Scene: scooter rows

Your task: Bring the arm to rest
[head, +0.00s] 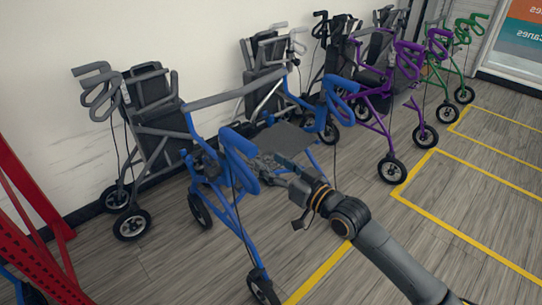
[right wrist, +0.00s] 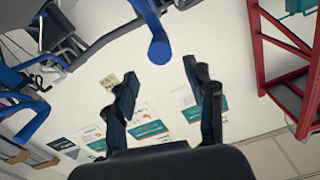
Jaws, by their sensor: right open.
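My right arm comes in from the lower right in the head view. Its gripper (head: 268,168) is beside the near handle of the blue walker (head: 240,150). In the right wrist view the two fingers of the gripper (right wrist: 160,70) are spread with nothing between them. A blue handle end (right wrist: 159,49) shows just beyond the fingertips. I cannot tell whether the gripper touches the handle in the head view. My left gripper is not in view.
A grey walker (head: 155,120) stands by the wall at left, with a purple walker (head: 385,85) and a green one (head: 455,45) to the right. A red frame (head: 35,240) is at far left. Yellow-lined floor (head: 470,180) is clear at right.

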